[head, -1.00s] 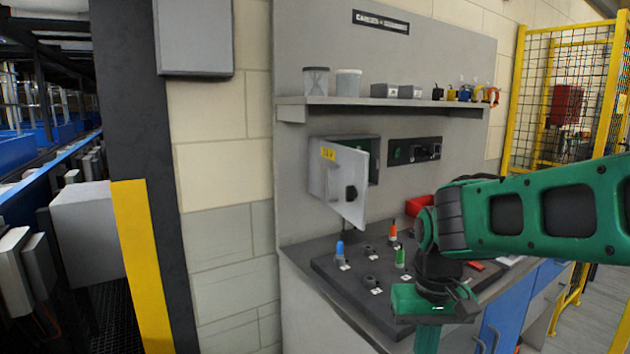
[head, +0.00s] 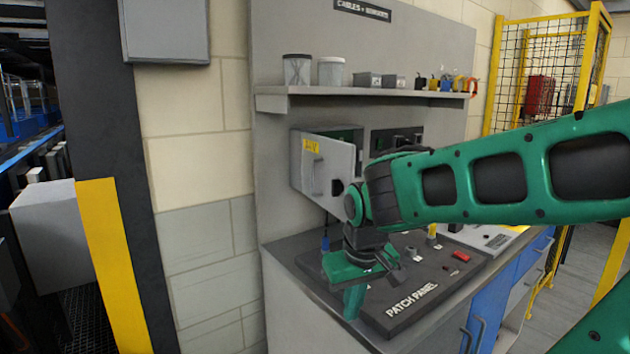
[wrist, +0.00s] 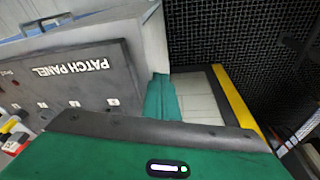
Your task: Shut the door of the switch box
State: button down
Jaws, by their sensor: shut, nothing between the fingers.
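The grey switch box (head: 347,134) is on the wall panel below the shelf. Its door (head: 322,172), with a yellow label and a dark knob, stands partly open, and part of the green interior shows above it. My arm hides the box's lower right side and the door's right edge. My gripper (head: 356,298) is below and in front of the door, over the left part of the bench, pointing down. Its fingers are together and hold nothing. In the wrist view the green fingers (wrist: 160,98) show beside the bench edge; the box is out of that view.
A dark patch panel (head: 420,292) with plugs and sockets lies on the bench under my arm. A shelf (head: 355,101) with jars and small boxes is above the switch box. A yellow mesh fence (head: 545,75) is at right. Free space lies left of the bench.

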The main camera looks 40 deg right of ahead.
jog(key=w+a+r+n+t+h, duration=0.1)
jog(key=w+r, duration=0.4)
jog(key=w, duration=0.3)
jog(key=w+a+r+n+t+h, duration=0.1)
jog(key=w+r+n+t, duration=0.1)
jog(key=w+r, duration=0.4)
jog(key=w+d+r+m+g+h, duration=0.15)
jog(key=w+r, duration=0.25)
jog(key=r, duration=0.4)
jog(key=w+r+m+h, duration=0.2)
jog(key=w+r, duration=0.1)
jog(key=r, duration=0.6)
send_near(325, 190)
notch_tip(325, 190, down, 3)
jog(key=w+a, duration=0.2)
jog(key=shift+n, duration=0.25)
jog(key=shift+s+d+f, duration=0.1)
jog(key=shift+s+d, duration=0.05)
jog(key=shift+d, duration=0.9)
jog(key=shift+s+d+f, duration=0.1)
jog(key=shift+s+d, duration=0.05)
jog(key=shift+d, duration=0.95)
